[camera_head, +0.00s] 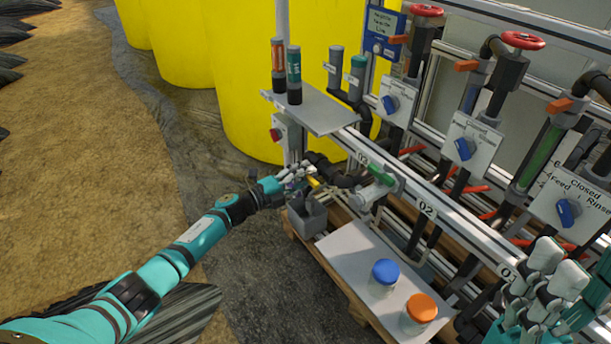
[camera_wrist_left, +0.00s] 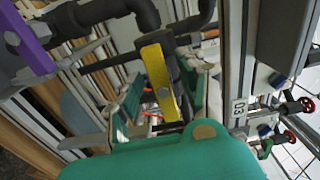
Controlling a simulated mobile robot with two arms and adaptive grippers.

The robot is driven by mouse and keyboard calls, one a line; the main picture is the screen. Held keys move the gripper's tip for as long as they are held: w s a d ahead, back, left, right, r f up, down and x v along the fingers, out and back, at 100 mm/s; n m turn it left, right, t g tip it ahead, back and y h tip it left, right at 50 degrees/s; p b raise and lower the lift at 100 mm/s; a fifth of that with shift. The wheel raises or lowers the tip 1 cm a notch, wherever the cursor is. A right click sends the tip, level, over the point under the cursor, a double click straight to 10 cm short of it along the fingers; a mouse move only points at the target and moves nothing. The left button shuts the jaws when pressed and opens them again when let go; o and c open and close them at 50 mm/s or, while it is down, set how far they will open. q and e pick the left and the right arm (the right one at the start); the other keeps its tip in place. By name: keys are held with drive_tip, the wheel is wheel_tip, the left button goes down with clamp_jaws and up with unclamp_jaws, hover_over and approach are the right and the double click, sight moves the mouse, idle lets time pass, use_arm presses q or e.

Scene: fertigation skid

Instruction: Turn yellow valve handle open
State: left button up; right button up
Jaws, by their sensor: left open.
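The yellow valve handle (camera_wrist_left: 160,82) is a flat yellow lever with a bolt on a dark grey pipe fitting. In the head view only a small part of the yellow handle (camera_head: 314,182) shows beside my left gripper (camera_head: 300,175). My left gripper is open. In the left wrist view its fingers (camera_wrist_left: 160,100) stand on both sides of the yellow handle; contact cannot be made out. My right gripper (camera_head: 546,280) is at the lower right of the head view, away from the yellow handle; its jaw opening is unclear.
A green handle (camera_head: 381,175) is on a valve to the right. A purple handle (camera_wrist_left: 28,40) shows in the left wrist view. A grey bin (camera_head: 307,216) is below my left gripper. Jars with blue (camera_head: 385,271) and orange (camera_head: 422,307) lids stand on a shelf. Yellow tanks (camera_head: 250,100) are behind.

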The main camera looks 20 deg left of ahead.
use_arm(q)
drive_tip(key=v, duration=1.1)
drive_tip(key=shift+s+a, duration=0.15)
drive_tip(key=shift+a, duration=0.05)
